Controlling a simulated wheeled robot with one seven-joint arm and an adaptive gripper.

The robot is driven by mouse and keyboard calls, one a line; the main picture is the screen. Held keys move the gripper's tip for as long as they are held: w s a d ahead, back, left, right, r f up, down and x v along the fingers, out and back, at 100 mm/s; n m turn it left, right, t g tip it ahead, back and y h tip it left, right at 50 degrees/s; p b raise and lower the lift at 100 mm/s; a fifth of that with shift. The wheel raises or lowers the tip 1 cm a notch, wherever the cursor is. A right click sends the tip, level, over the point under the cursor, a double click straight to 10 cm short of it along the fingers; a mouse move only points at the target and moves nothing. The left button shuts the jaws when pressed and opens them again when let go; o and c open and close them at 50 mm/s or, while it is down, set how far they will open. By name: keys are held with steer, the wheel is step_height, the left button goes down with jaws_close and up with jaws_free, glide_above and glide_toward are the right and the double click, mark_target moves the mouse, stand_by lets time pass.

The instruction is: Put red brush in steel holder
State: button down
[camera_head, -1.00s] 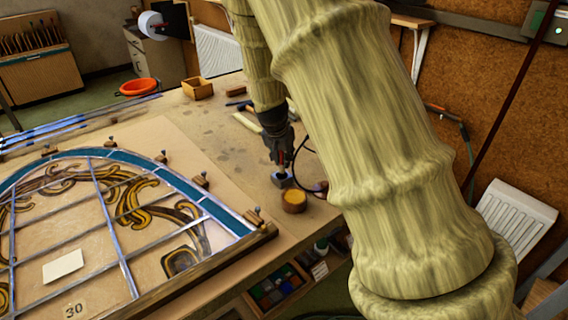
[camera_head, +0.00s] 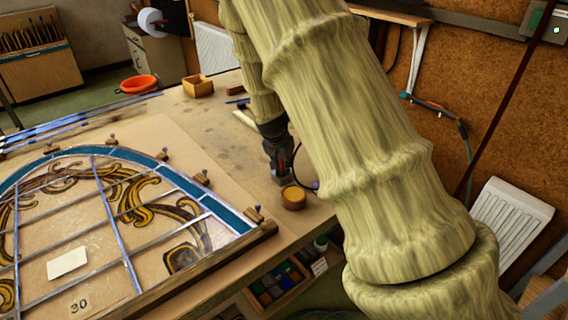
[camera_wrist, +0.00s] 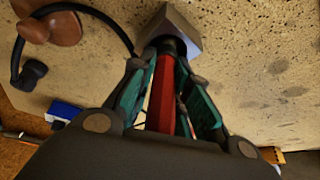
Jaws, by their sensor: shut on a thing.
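The red brush (camera_wrist: 162,95) is between my gripper's fingers in the wrist view, its red handle running up the picture toward a dark lower end. My gripper (camera_wrist: 172,80) is shut on it. The grey steel holder (camera_wrist: 183,20) is a faceted block on the bench, straight beyond the fingertips. The dark end of the brush overlaps the holder's top; how deep it sits inside is hidden. In the head view my gripper (camera_head: 282,172) is low over the bench and hides most of the holder.
A round wooden pot (camera_head: 293,198) stands close to the right of my gripper, near the bench edge. A black cable curves beside it. The leaded panel (camera_head: 110,215) lies to the left. A wooden box (camera_head: 198,86) stands farther back.

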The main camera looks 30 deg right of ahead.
steer(key=shift+s+a+f, duration=0.1)
steer(key=shift+s+f, duration=0.15)
steer(key=shift+f, duration=0.15)
steer(key=shift+s+a+f, duration=0.1)
steer(key=shift+s+f, duration=0.1)
steer(key=shift+f, duration=0.1)
steer(key=c, duration=1.3)
jaws_free()
steer(key=shift+f, duration=0.1)
steer(key=shift+c, duration=0.2)
steer(key=shift+f, duration=0.15)
steer(key=shift+w+r, duration=0.2)
steer(key=shift+r, duration=0.85)
steer(key=b+v, duration=0.2)
steer(key=v, duration=0.9)
steer(key=shift+w+r, duration=0.15)
steer(key=shift+r, duration=0.25)
